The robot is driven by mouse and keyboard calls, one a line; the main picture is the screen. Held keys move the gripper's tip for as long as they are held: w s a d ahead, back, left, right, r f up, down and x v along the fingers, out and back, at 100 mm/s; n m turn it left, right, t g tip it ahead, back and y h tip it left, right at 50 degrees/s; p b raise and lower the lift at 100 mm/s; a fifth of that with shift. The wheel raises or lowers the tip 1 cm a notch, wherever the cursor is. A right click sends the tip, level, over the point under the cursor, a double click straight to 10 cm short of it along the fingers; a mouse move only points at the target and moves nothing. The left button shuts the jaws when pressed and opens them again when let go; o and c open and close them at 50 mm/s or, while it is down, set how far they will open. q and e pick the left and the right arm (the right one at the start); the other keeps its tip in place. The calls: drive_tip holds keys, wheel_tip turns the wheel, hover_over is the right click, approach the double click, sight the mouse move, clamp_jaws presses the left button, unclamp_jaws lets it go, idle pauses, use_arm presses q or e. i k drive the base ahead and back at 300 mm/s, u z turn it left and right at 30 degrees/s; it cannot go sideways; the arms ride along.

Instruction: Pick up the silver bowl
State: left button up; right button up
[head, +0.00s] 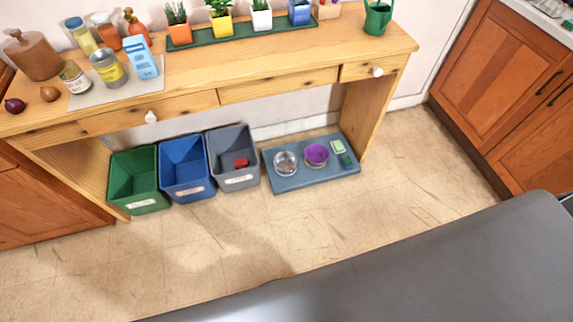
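The silver bowl (286,163) sits on a blue-grey mat (283,183) on the floor, under the right part of the wooden table. It stands at the left side of the mat, next to a purple bowl (317,154). Neither of my grippers shows in the head view.
Green (139,178), blue (187,168) and grey (234,158) bins stand left of the mat. The wooden table (290,58) overhangs them, its right leg (375,115) close beside the mat. A dark grey surface (420,270) fills the lower right. The floor in front is clear.

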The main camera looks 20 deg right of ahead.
sight(285, 162)
drive_tip(key=z, duration=2.45)
drive_tip(key=i, duration=3.2)
drive_tip(key=u, duration=3)
